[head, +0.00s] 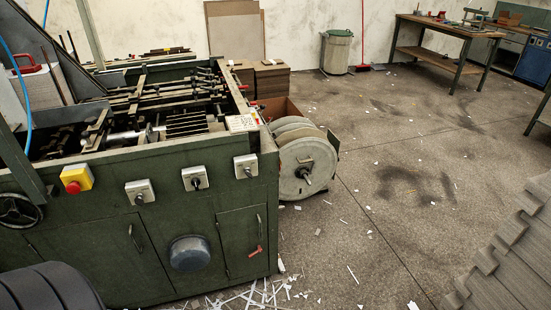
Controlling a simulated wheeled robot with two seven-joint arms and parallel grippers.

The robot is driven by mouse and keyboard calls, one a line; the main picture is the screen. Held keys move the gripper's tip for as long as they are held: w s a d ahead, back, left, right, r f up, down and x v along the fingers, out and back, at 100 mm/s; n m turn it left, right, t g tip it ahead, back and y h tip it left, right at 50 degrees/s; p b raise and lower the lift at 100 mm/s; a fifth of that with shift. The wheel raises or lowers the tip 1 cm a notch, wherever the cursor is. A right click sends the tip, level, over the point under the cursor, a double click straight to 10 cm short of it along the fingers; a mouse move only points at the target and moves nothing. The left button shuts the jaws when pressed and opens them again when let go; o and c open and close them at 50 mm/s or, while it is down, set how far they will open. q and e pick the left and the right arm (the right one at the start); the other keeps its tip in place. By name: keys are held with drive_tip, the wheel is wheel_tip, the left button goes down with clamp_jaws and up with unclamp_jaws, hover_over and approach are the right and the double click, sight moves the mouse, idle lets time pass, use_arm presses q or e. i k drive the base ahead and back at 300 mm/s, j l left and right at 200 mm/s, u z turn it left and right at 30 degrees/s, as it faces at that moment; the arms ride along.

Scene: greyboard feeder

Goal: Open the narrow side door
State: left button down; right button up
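The green feeder machine (100,215) fills the left of the head view. A narrow door (238,240) is at the right end of its front face and looks closed, flush with the panel. A dark vertical handle (259,225) is near the door's right edge. A small red piece (256,251) sits just below the handle. A wider panel (100,262) with its own dark handle (135,238) is further left. Neither of my grippers shows in this view.
A rounded dark cover (190,253) bulges between the doors. Switch boxes (195,178) and a red stop button (75,186) are above. Grey reels (305,165) stick out right of the machine. Paper scraps (275,293) litter the floor. Stacked grey boards (510,260) stand lower right; the floor between is open.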

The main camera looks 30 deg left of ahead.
sight(240, 230)
drive_tip(key=u, duration=1.2)
